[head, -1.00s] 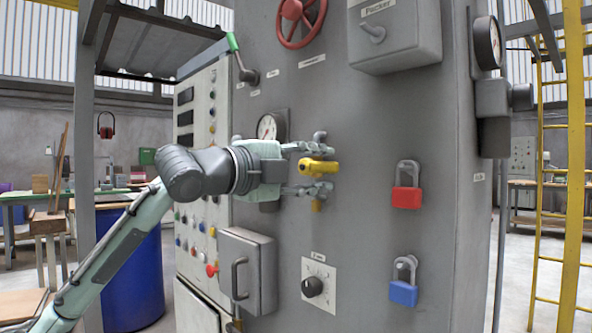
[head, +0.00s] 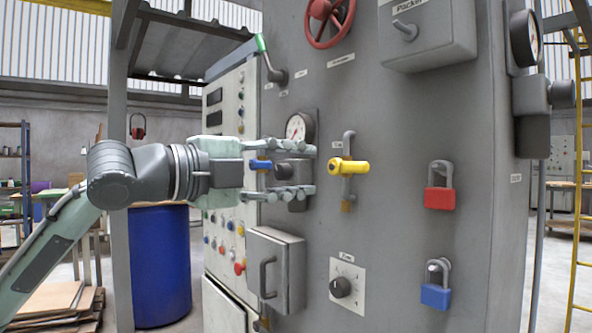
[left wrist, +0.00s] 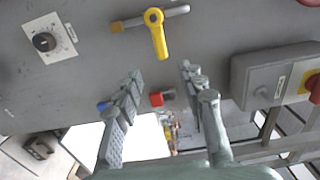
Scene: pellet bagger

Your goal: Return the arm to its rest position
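My left gripper (head: 305,171) is in the middle of the head view, in front of the grey machine panel (head: 395,120). Its fingers are spread apart with nothing held between them. The yellow valve handle (head: 350,167) on its grey pipe is just right of the fingertips, with a gap between. In the left wrist view the open fingers (left wrist: 160,82) point at the panel, and the yellow handle (left wrist: 158,36) shows beyond them. My right gripper is in neither view.
A red padlock (head: 440,188) and a blue padlock (head: 436,286) hang on the panel at right. A grey box with a handle (head: 275,270) juts out below my gripper. A gauge (head: 298,127) is behind it. A post (head: 118,230) and blue barrel (head: 162,265) stand at left.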

